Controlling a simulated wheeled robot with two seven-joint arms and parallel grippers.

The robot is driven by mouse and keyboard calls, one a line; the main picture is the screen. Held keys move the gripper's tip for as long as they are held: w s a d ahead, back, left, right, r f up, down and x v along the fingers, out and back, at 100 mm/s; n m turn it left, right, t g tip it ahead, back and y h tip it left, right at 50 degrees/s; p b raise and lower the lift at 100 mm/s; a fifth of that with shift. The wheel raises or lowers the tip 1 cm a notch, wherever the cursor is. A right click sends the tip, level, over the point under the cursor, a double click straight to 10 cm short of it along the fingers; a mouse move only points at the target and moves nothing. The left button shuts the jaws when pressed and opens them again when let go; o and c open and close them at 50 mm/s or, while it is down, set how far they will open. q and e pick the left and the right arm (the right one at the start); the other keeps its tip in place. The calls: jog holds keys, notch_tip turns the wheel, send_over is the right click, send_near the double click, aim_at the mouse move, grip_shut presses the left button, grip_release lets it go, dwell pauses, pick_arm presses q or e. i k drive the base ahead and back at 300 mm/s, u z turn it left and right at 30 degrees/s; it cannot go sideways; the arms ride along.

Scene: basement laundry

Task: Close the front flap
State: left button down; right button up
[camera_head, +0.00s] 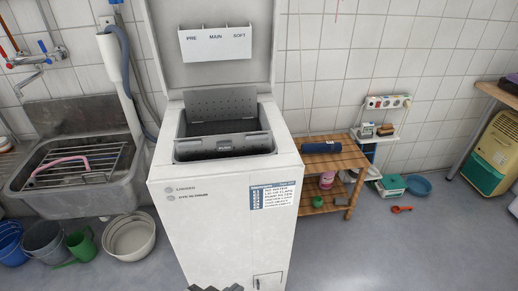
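A white top-loading washer (222,205) stands in the middle with its lid (213,75) raised. In its top opening, a grey perforated rear flap (221,103) stands up at the back. The front flap (250,144) is a grey panel along the front of the opening, with a small dark latch or label at its middle. It looks tilted up and outward, and a dark gap shows behind it.
A steel sink (105,197) with a rack stands at left, with buckets (44,241) and a white basin (130,236) below. A wooden shelf (340,162) stands close at the washer's right. The floor at front right is clear apart from a red item (402,209).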

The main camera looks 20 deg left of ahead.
aim_at(203, 148)
jog(key=z, duration=1.2)
jog(key=i, duration=1.05)
jog(key=u, duration=2.75)
